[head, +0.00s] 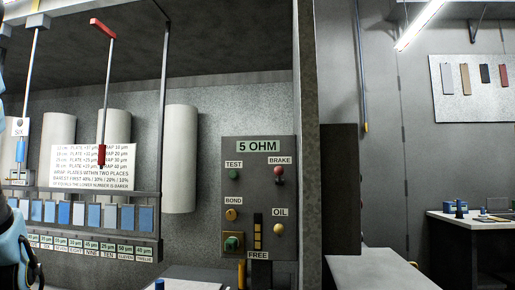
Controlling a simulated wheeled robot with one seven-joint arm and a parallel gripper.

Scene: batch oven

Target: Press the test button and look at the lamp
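A grey control panel (265,185) headed "5 OHM" is on the wall right of centre in the head view. A small green test button (234,174) sits under the label TEST. Under BOND is a small amber round piece (231,214), and under OIL a pale yellow one (278,229). I cannot tell which of these is a lamp, or whether either is lit. Part of my arm, blue and black, shows at the left edge, well away from the panel. My gripper's fingertips cannot be seen.
A dark post stands right of the panel. A workbench (470,225) is at far right.

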